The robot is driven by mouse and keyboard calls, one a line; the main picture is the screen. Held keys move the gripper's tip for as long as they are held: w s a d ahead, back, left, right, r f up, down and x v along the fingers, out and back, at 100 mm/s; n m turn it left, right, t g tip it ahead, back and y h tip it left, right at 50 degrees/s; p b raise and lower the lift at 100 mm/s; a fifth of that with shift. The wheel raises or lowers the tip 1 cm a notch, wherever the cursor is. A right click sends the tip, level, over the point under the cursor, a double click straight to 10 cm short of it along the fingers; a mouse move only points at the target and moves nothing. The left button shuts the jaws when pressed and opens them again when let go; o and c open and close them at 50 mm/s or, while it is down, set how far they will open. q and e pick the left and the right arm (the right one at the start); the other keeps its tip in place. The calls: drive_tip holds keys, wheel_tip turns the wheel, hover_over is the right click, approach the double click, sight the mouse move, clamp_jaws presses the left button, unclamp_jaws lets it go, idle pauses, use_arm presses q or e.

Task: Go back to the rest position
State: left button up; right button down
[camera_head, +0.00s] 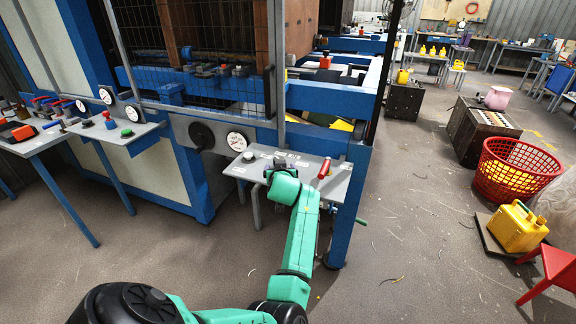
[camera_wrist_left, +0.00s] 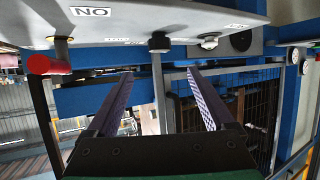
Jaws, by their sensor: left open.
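My left gripper (camera_head: 276,163) is at the end of the green arm, over the small grey control panel (camera_head: 336,184) on the front of the blue machine. In the left wrist view the two dark fingers of the gripper (camera_wrist_left: 160,76) are spread apart with nothing between them. The panel's grey plate (camera_wrist_left: 180,14) shows along the top of that view, close to the fingers, with dark knobs (camera_wrist_left: 159,42). I cannot tell whether the fingers touch anything. A red-handled lever (camera_head: 324,168) stands at the panel's right side. My right gripper is not in view.
The blue machine frame (camera_head: 356,200) stands right of the panel. A side table (camera_head: 40,140) with tools is at the left. A red basket (camera_head: 512,170), a yellow jerry can (camera_head: 517,228) and a red chair (camera_head: 558,268) are at the right. The floor (camera_head: 420,250) between is open.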

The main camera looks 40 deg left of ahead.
use_arm(q)
drive_tip(key=s+d+f+m+g+h, duration=0.3)
drive_tip(key=s+d+f+m+h, duration=0.3)
drive_tip(key=s+d, duration=0.7)
drive_tip(key=s+d+f+m+g+h, duration=0.35)
drive_tip(key=s+d+f, duration=0.35)
drive_tip(key=s+d, duration=0.5)
drive_tip(key=s+a+f+m+g, duration=0.1)
drive_tip(key=s+f, duration=0.2)
drive_tip(key=f, duration=0.9)
drive_tip(key=s+f, duration=0.3)
drive_tip(key=f, duration=0.9)
drive_tip(key=s+a+f+g, duration=0.1)
drive_tip(key=s+a+f, duration=0.2)
drive_tip(key=s+f, duration=1.1)
drive_tip(key=shift+s, duration=0.95)
drive_tip(key=shift+m, duration=0.25)
drive_tip(key=shift+c, duration=0.4)
